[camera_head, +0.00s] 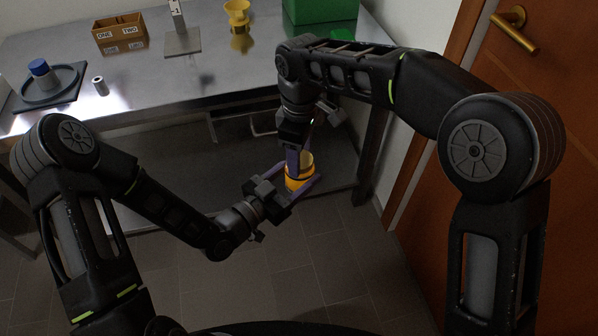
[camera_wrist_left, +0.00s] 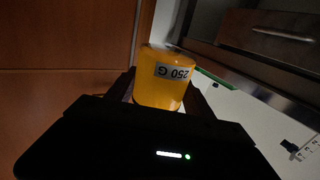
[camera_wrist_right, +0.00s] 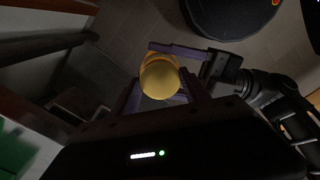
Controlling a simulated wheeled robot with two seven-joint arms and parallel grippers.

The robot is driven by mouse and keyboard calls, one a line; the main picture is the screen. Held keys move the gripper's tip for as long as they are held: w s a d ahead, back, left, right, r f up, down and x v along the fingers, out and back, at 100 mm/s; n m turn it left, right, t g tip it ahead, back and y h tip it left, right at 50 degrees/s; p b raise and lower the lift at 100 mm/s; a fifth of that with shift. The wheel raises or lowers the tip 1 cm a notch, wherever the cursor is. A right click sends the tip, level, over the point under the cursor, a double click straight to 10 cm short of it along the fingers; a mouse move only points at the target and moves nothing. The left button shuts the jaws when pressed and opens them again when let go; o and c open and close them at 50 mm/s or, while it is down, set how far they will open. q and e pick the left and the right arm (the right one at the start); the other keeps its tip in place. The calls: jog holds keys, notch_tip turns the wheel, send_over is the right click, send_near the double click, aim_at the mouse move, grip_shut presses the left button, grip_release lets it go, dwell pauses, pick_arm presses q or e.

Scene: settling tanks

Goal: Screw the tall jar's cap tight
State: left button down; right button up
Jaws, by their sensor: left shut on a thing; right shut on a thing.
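An orange-yellow jar (camera_head: 299,183) is held in the air in front of the table. In the left wrist view the jar (camera_wrist_left: 160,88) carries a white label reading "250 G", upside down. My left gripper (camera_head: 294,189) is shut on the jar's body from the side. My right gripper (camera_head: 299,165) reaches down from above and is shut at the jar's top, on the yellow cap (camera_wrist_right: 160,80), which faces the right wrist camera. The fingers hide parts of the jar and cap, so I cannot tell how far the cap is turned.
On the metal table (camera_head: 150,82), a blue-topped object (camera_head: 40,70) stands on a dark tray (camera_head: 62,92), beside a small pale cylinder (camera_head: 100,86). A wooden box (camera_head: 120,32), a signed stand (camera_head: 182,42), a yellow funnel (camera_head: 237,14) and a green box (camera_head: 318,10) stand farther back. A door (camera_head: 530,70) is at right.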

jog(key=m, duration=0.5)
jog(key=shift+a+m, duration=0.1)
jog(key=shift+m, duration=0.2)
jog(key=m, duration=0.4)
jog(key=shift+m, duration=0.4)
jog(key=o, duration=1.6)
notch_tip(320, 180, up, 8)
jog(key=shift+f, duration=0.25)
